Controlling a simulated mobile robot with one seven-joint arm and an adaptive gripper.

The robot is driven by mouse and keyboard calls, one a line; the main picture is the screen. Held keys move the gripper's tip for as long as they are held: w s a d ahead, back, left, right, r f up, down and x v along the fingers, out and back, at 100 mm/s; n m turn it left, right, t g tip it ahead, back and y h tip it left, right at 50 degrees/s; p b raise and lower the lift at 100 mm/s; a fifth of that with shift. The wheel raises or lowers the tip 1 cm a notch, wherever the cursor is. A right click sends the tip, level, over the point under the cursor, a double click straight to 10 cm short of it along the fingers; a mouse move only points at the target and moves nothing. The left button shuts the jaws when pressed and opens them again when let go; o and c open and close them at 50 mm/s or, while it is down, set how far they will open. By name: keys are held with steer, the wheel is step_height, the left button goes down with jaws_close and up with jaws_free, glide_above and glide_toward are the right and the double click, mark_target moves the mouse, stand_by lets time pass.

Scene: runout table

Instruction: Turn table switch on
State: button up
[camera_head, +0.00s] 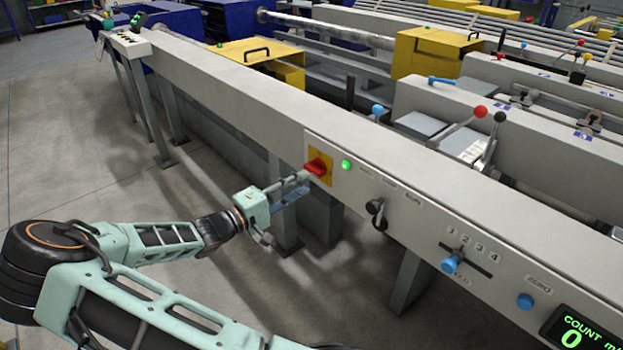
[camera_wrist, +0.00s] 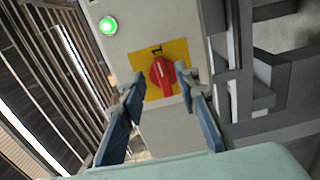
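The table switch is a red rotary knob (camera_head: 318,167) on a yellow plate (camera_head: 326,153), set in the front face of the long grey table. It also shows in the wrist view as a red knob (camera_wrist: 163,73), with its white line towards a dark mark on the plate. A green lamp (camera_head: 346,165), lit, sits just right of the switch; it is at upper left in the wrist view (camera_wrist: 108,25). My gripper (camera_head: 302,184) is right at the switch. In the wrist view its fingers (camera_wrist: 160,92) are apart, one on each side of the knob's lower end. Contact cannot be told.
Right along the panel are a black selector (camera_head: 376,208), a blue knob on a numbered slot (camera_head: 450,264), another blue knob (camera_head: 525,301) and a green count display (camera_head: 586,333). Levers with coloured balls (camera_head: 480,112) stand behind. Floor at left is clear.

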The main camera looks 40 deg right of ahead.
steer(key=a, duration=0.6)
steer(key=shift+s+a, duration=0.2)
steer(key=shift+s, duration=0.05)
